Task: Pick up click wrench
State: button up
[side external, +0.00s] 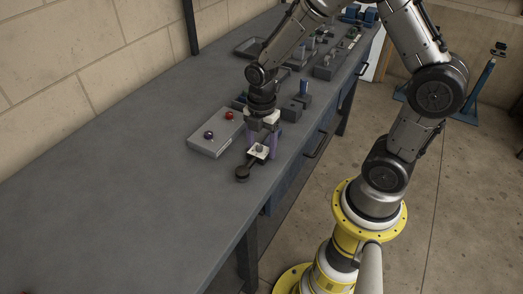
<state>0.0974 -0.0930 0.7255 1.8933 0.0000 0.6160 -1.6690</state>
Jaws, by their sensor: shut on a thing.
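My gripper (262,146) points down over the workbench, with its purple-tinted fingers around a small tool. It is shut on the click wrench, which I take to be this dark tool (243,173) with a round black end towards the front left. A pale square piece with a grey knob (259,151) shows between the fingers. The rest of the tool is hidden by the fingers. I cannot tell whether the tool touches the bench or is just above it.
A grey box (212,139) with a red and a dark blue button stands left of my gripper. Dark blocks (297,107), trays and small parts stand further back on the bench (120,200). A brick wall runs along the left.

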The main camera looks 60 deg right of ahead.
grip_shut()
jog(key=shift+r, duration=0.1)
